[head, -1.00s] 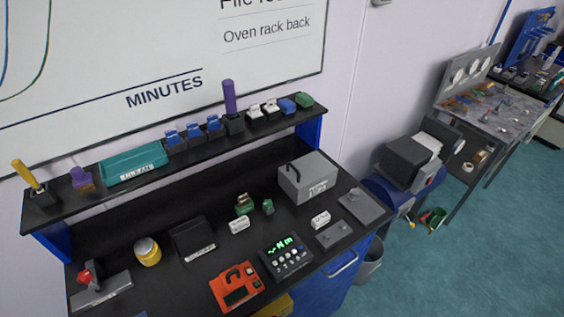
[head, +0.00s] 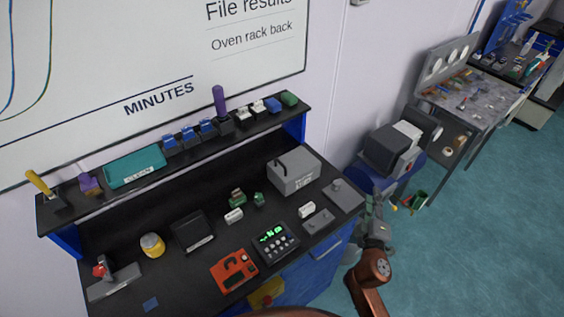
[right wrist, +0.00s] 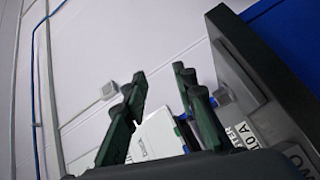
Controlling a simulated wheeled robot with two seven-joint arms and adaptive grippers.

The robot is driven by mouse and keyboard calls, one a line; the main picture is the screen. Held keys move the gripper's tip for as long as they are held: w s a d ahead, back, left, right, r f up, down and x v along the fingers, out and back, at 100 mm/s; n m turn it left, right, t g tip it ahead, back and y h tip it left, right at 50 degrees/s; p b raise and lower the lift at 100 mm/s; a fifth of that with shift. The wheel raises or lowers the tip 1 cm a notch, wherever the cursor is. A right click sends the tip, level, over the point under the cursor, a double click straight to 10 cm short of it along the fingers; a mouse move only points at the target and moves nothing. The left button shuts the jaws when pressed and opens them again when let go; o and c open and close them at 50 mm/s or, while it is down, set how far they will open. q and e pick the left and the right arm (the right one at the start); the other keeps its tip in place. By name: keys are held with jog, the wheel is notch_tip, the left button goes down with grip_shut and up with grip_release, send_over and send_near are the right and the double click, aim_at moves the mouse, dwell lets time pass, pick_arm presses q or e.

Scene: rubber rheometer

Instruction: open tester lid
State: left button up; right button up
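No lid is plainly labelled in the head view. A dark grey machine with a white panel (head: 384,151) sits on a blue rounded base beyond the bench. My right gripper (head: 379,198) is up between the bench's right end and this machine. In the right wrist view its green-black fingers (right wrist: 160,78) stand apart with nothing between them. A grey housing with a partly hidden label ending in "TER" (right wrist: 242,70) is close at right. My left gripper is out of view.
The black bench (head: 190,290) holds an orange meter (head: 234,271), a dark keypad unit with green digits (head: 275,242) and a yellow jar (head: 152,245). A raised shelf behind carries a teal tray (head: 134,166). Open floor (head: 480,230) lies at right.

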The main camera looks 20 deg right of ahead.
aim_at(281, 163)
jog(key=w+a+r+n+t+y, duration=0.3)
jog(key=w+a+r+n+y, duration=0.1)
jog(key=a+r+n, duration=0.3)
jog(key=w+a+r+n+t+y, duration=0.45)
jog(key=a+n, duration=0.25)
jog(key=n, duration=0.2)
jog(key=w+a+f+n+g+y, duration=0.1)
jog(key=a+f+n+y, duration=0.1)
jog(key=a+n, duration=0.1)
jog(key=w+a+f+n+g+y, duration=0.2)
jog(key=a+f+n, duration=0.1)
jog(key=n, duration=0.3)
jog(key=w+a+f+n+g+y, duration=0.2)
jog(key=a+f+n, duration=0.1)
jog(key=n, duration=0.1)
jog(key=shift+w+g, duration=0.2)
jog(key=shift+g, duration=0.05)
jog(key=shift+n, duration=0.3)
jog(key=x, duration=0.6)
jog(key=shift+w+a+f, duration=0.1)
jog(key=shift+w+f, duration=0.2)
jog(key=shift+w+a, duration=0.2)
jog(key=shift+w, duration=0.35)
jog(key=shift+c, duration=0.6)
grip_shut()
